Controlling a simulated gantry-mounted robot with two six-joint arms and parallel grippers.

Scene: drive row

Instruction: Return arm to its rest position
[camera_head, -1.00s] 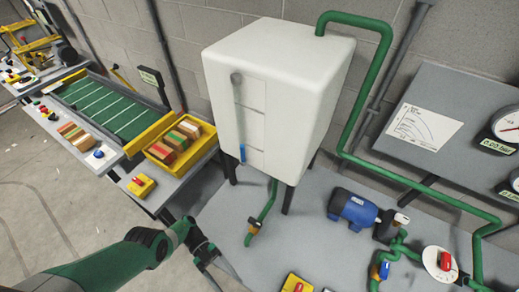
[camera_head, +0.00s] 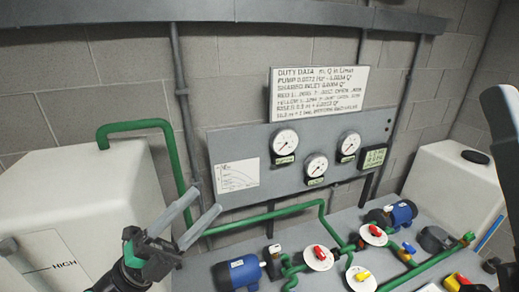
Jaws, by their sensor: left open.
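My left gripper (camera_head: 204,203) is in the lower left of the head view, on an arm that comes in from the bottom left. Its two grey fingers are spread apart and point up and to the right, with nothing between them. It shows in front of the grey wall, between the left white tank (camera_head: 70,190) and the blue pump (camera_head: 238,272). How far it is from the bench behind it I cannot tell. A dark arm part of mine cuts in at the right edge. My right gripper does not show.
A grey panel with round gauges (camera_head: 285,142) stands behind the bench. Green pipes (camera_head: 265,217), a second blue pump (camera_head: 402,212) and valves with red (camera_head: 319,252) and yellow (camera_head: 362,276) handles crowd the bench. Another white tank (camera_head: 450,190) stands at right.

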